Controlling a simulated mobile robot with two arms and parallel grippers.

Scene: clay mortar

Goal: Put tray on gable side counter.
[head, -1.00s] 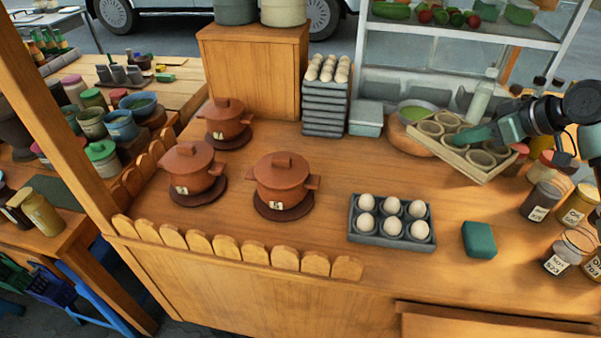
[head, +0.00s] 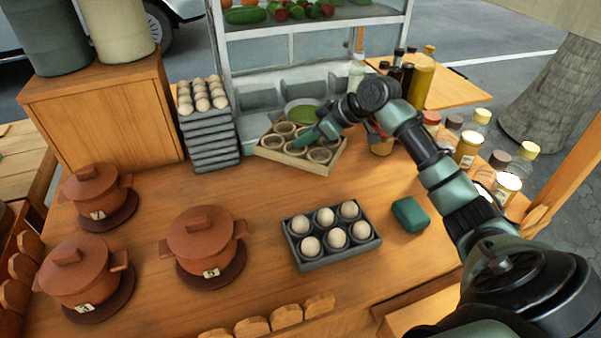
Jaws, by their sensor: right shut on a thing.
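The tray (head: 282,158) is a light wooden one with several small round clay cups in it. It is at the back of the wooden counter (head: 195,303), in front of the glass display case. My right gripper (head: 308,139) is shut on the tray, its fingers reaching in among the cups from the right. I cannot tell whether the tray's underside touches the counter. A green bowl (head: 303,106) stands just behind the tray, partly hidden. My left gripper is out of view.
An egg carton (head: 325,256) with several eggs and a green block (head: 410,215) lie in front of the tray. Clay pots (head: 202,235) stand at left. Stacked egg trays (head: 212,140) stand left of the tray. Jars (head: 468,149) line the right edge. Counter between tray and carton is clear.

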